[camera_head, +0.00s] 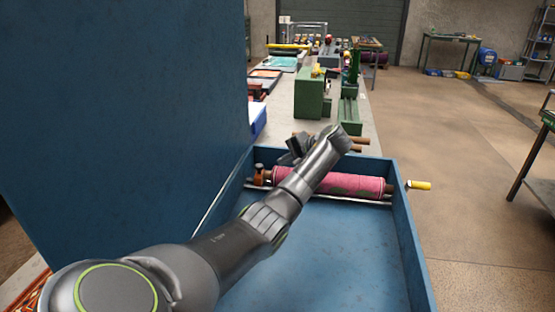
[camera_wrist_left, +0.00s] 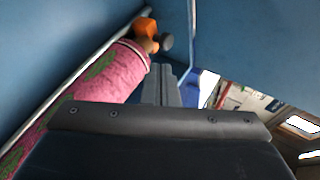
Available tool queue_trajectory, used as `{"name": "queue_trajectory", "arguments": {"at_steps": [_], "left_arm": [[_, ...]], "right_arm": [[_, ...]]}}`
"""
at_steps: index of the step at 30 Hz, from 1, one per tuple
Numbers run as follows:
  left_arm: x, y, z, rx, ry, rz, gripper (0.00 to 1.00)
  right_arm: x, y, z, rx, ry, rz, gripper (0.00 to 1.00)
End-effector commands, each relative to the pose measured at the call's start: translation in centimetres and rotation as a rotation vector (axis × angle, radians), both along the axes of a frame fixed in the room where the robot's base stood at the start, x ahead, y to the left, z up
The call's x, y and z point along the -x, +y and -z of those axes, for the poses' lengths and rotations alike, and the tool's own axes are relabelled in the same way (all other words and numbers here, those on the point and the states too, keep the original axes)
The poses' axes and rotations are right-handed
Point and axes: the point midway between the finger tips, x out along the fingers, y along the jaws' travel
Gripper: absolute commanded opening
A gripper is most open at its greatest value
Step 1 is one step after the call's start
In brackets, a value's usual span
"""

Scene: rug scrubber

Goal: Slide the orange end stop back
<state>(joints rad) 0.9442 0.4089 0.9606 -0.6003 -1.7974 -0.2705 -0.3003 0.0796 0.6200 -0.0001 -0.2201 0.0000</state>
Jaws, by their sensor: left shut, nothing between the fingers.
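The orange end stop (camera_head: 259,172) sits at the left end of the pink patterned roller (camera_head: 350,184) inside the blue box. It also shows in the left wrist view (camera_wrist_left: 146,27) at the roller's end, close to a dark round knob (camera_wrist_left: 166,42). My left gripper (camera_head: 293,153) is above the box, up and to the right of the end stop. In the left wrist view its fingers (camera_wrist_left: 168,82) are together and empty, with the end stop just beyond their tips. They look apart from it. My arm hides part of the roller. My right gripper is not in view.
The blue box (camera_head: 405,240) has a metal rod (camera_head: 350,199) along the roller and a tall blue panel (camera_head: 130,100) on the left. A yellow crank handle (camera_head: 420,185) sticks out at the right. A bench with green machines (camera_head: 310,92) stands behind.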

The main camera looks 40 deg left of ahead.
Motion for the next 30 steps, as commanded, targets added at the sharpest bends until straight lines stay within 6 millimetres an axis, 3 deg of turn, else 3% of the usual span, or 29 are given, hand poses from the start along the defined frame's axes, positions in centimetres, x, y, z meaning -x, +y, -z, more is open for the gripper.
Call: {"name": "queue_trajectory", "arguments": {"at_steps": [6,12,30], "left_arm": [[0.2,3.5,2.4,-0.002,0.005,-0.004,0.0],[0.3,5.6,4.1,-0.001,0.003,-0.002,0.0],[0.5,6.8,4.6,-0.001,0.003,-0.002,0.0]], "right_arm": [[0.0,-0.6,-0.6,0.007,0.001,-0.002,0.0],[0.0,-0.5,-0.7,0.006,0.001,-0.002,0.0],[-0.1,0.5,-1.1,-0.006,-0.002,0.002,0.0]]}}
